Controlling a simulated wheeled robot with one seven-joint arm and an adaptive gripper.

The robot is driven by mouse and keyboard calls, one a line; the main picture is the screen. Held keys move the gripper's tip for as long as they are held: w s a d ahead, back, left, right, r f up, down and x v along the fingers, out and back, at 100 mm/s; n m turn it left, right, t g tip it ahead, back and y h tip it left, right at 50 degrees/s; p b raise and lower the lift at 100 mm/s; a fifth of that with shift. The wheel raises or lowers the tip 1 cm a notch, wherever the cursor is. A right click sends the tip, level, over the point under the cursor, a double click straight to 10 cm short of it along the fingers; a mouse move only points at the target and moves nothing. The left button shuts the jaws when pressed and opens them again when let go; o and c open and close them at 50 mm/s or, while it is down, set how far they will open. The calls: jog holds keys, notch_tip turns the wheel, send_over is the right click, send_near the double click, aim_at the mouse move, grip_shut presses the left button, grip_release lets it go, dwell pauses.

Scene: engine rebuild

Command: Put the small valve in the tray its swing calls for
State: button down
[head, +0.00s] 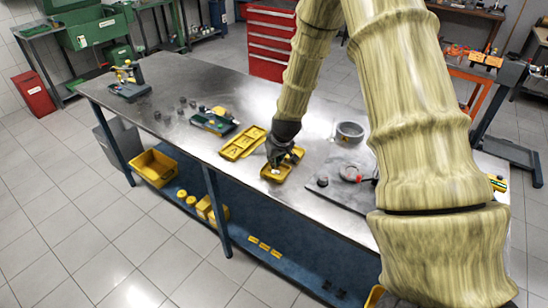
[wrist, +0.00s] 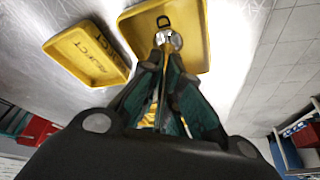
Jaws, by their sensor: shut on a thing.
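My gripper (head: 281,160) is low over the right-hand yellow tray (head: 269,178) on the steel bench. In the wrist view my gripper (wrist: 164,58) is shut on a small silvery thing, probably the small valve (wrist: 169,40), whose round shiny end shows at the fingertips. The rest of it is hidden by the fingers. It is over this same tray (wrist: 195,35); I cannot tell whether it touches the floor of it. One black mark shows there; any other lettering is hidden. A second yellow tray (wrist: 68,58) beside it reads REJECT; the head view shows yellow trays (head: 234,152) left of my gripper.
A metal ring (head: 350,131) and a flat plate with a red-and-white item (head: 350,173) stand to the right. A green-based device (head: 212,122) and several small dark cylinders lie to the left. The bench's front edge is close to the trays.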

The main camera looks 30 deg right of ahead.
jog(key=shift+a+f, duration=0.1)
jog(key=c, duration=1.6)
grip_release()
jog(key=shift+c, duration=0.2)
jog(key=shift+r, duration=0.2)
jog(key=b+v, duration=0.3)
jog(key=v, duration=0.9)
jog(key=shift+s, duration=0.1)
jog(key=shift+f, duration=0.1)
